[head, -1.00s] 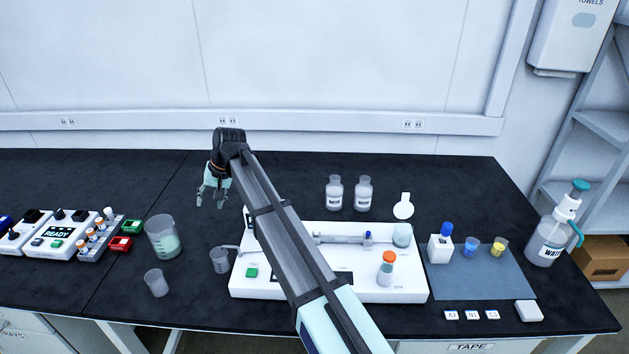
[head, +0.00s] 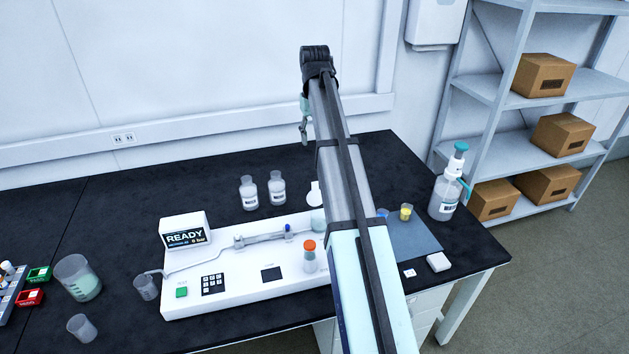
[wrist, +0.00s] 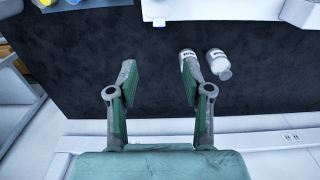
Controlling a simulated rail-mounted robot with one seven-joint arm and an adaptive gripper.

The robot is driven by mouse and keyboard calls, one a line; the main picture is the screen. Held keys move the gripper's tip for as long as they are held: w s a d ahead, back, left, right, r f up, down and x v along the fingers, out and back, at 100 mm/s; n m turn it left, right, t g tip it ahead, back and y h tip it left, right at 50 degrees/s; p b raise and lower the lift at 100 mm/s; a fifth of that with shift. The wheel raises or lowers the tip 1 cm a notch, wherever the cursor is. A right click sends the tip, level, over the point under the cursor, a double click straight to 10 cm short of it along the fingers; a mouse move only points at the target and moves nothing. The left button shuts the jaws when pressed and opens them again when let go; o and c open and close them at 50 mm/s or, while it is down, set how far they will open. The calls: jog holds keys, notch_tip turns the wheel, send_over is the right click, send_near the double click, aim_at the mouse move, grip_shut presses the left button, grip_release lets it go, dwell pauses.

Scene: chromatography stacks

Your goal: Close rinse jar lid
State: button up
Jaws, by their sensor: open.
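The rinse jar (head: 318,221) is a small pale jar at the back right of the white instrument base. Its round white lid (head: 314,195) stands open, tipped up and back behind the jar. My arm partly covers the jar's right side in the head view. My gripper (head: 303,131) is raised above the back of the bench, beyond the lid and apart from it. In the wrist view my gripper (wrist: 158,80) has its two fingers spread with only black bench between them. I cannot make out the jar surely in the wrist view.
Two white-labelled bottles (head: 262,191) stand left of the lid; they also show near the right finger in the wrist view (wrist: 217,64). An orange-capped vial (head: 310,257) stands on the instrument base (head: 235,284). A wash bottle (head: 445,192) stands at the right edge.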

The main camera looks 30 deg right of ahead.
aim_at(315, 192)
notch_tip(315, 192, down, 17)
jog(key=p, duration=0.4)
jog(key=shift+d+f, duration=0.1)
jog(key=shift+f, duration=0.05)
jog(key=shift+c, duration=0.4)
grip_shut()
